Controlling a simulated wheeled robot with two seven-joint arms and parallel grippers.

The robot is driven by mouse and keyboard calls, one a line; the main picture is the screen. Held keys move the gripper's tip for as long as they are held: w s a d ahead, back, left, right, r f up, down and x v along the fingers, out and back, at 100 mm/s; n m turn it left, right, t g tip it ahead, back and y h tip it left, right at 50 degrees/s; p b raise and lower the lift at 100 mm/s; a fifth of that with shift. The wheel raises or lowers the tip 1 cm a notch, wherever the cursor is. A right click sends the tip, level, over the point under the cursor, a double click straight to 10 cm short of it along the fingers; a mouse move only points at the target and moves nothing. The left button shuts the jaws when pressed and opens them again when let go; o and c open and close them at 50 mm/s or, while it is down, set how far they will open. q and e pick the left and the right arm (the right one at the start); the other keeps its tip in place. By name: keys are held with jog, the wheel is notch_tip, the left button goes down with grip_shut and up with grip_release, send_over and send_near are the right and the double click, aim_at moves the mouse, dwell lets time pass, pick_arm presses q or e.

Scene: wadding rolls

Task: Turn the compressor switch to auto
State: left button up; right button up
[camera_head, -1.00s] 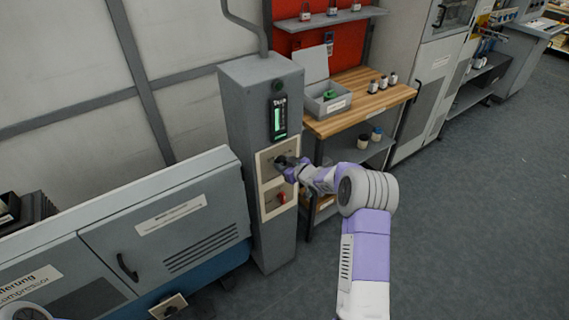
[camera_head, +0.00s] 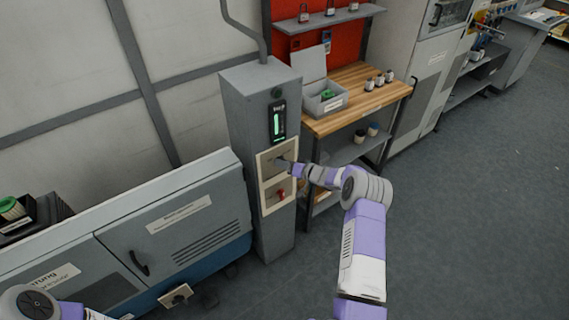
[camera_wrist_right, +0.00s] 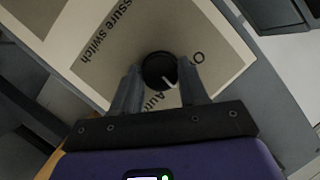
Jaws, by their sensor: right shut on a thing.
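The compressor switch is a round black knob (camera_wrist_right: 159,70) on a beige plate (camera_wrist_right: 222,38) marked "Pressure switch", with "O" and a partly hidden "Auto" beside it. My right gripper (camera_wrist_right: 160,84) is shut on the knob, one finger on each side. In the head view, my right gripper (camera_head: 288,164) is at the upper plate of the grey column (camera_head: 245,135). Only part of my left arm shows at the lower left.
A red switch (camera_head: 281,195) sits on the lower plate, and a lit green display (camera_head: 278,121) is above. The compressor cabinet (camera_head: 180,235) stands left of the column. A wooden workbench (camera_head: 358,97) with a grey box (camera_head: 325,100) stands to the right. The floor at right is clear.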

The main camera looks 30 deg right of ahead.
jog(key=shift+f+m+t+y+b, duration=0.2)
jog(key=shift+m+t+y+b, duration=0.4)
jog(key=shift+m+b, duration=0.9)
jog(key=shift+f+m+t+y+b, duration=0.15)
jog(key=shift+m+t+y+b, duration=0.15)
jog(key=shift+m+y+b, duration=1.1)
jog(key=shift+r+m+h, duration=0.1)
jog(key=shift+m+h, duration=0.5)
jog(key=o, duration=1.1)
jog(key=shift+c, duration=0.2)
jog(key=shift+d, duration=0.1)
jog(key=p+v, duration=0.1)
jog(key=v, duration=0.6)
jog(key=shift+s, duration=0.3)
